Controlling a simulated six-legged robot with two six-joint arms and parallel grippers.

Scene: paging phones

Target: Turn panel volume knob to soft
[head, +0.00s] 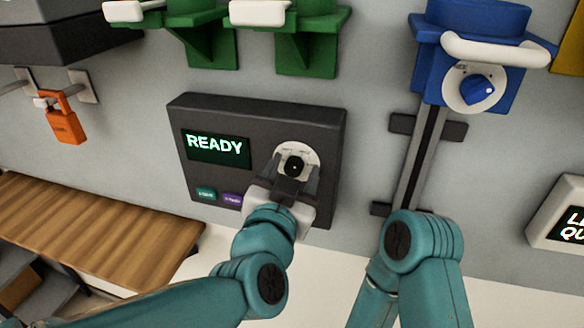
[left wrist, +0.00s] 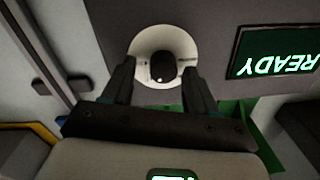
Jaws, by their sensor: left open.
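The dark grey panel (head: 262,112) is on the wall, with a green READY display (head: 215,147) at its left. The black volume knob (head: 295,167) sits on a round white dial plate (head: 297,149) at the panel's right. My left gripper (head: 294,174) is open in front of the knob, with a finger on either side. In the left wrist view the knob (left wrist: 163,67) shows between and just beyond the fingertips (left wrist: 158,68). Whether the fingers touch the knob cannot be told. My right gripper is not in view; part of my right arm shows at lower right.
A blue unit with a blue knob (head: 478,90) is on a vertical rail (head: 422,155) to the right. Green brackets (head: 306,45) are above the panel. An orange padlock (head: 65,122) hangs at left, above a wooden bench (head: 90,235). A white display box (head: 556,215) is at far right.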

